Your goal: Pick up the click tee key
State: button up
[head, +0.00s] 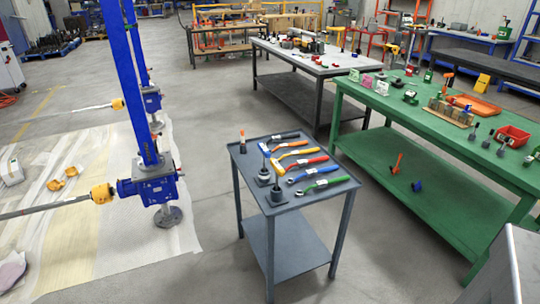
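The small dark grey table (312,200) stands near the middle of the head view. Several tools lie across its top, with dark, orange, yellow, red (306,162), blue (307,174) and green (322,186) parts. The yellow tool (277,164) and the orange tool (292,144) look branched at their left ends. A thin upright rod (264,160) stands in a dark holder, and a dark cup-like holder (277,195) is in front of it. I cannot tell which tool is the click tee key. My gripper is not in view.
Blue screw jacks (153,185) with yellow couplings stand on a pale sheet at left. A green workbench (420,145) loaded with small items is at right, and a grey-topped bench (320,68) stands behind. Floor left of and in front of the small table is clear.

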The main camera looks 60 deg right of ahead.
aim_at(266, 153)
jog(key=u, duration=0.05)
jog(key=i, duration=0.9)
jog(key=z, duration=0.1)
